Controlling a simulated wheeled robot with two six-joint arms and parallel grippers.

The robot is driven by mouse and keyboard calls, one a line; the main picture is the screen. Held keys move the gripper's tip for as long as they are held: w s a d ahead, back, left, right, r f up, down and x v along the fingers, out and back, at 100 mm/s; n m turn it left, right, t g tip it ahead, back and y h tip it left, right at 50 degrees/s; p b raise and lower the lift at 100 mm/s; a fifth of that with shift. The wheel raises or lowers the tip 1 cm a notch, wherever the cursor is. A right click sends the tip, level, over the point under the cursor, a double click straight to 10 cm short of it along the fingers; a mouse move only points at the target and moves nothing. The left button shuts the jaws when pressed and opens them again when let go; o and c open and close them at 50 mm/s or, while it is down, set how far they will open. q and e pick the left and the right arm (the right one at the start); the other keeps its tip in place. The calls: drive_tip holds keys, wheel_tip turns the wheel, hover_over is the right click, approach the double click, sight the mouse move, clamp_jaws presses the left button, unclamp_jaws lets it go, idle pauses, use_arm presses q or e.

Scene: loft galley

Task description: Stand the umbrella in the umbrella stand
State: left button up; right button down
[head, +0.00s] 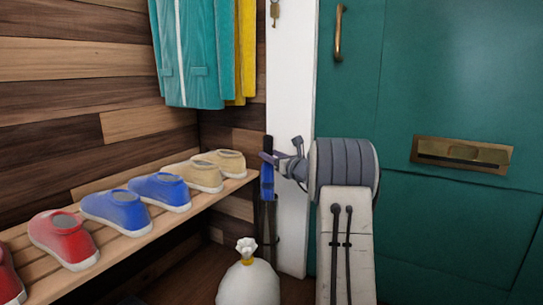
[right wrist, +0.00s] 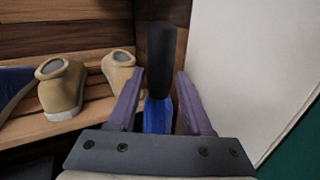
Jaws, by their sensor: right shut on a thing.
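The umbrella is upright, with a black handle (head: 267,145) and a blue canopy (head: 267,184). My right gripper (head: 270,159) is shut on it just below the handle. In the right wrist view the black handle (right wrist: 162,60) and blue canopy (right wrist: 157,116) show between the two purple fingers of my right gripper (right wrist: 160,103). A dark, slim umbrella stand (head: 266,230) stands in the corner by the white door post, directly below the umbrella in the head view. I cannot tell whether the umbrella's lower end is inside it. My left gripper is out of view.
A slatted wooden shelf (head: 110,255) with red, blue and tan shoes runs along the left wall. A tied white bag (head: 247,283) stands on the floor in front of the stand. Coats (head: 195,55) hang above. A green door (head: 440,85) fills the right.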

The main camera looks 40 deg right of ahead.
sight(272, 195)
drive_tip(key=shift+f+b, duration=0.3)
drive_tip(key=shift+f, duration=0.25)
drive_tip(key=shift+f+b, duration=0.4)
drive_tip(key=shift+f, duration=6.35)
drive_tip(key=shift+s, duration=0.1)
drive_tip(key=c, duration=0.6)
unclamp_jaws()
drive_tip(key=o, duration=0.4)
drive_tip(key=shift+f, duration=0.15)
drive_tip(key=shift+r, duration=0.3)
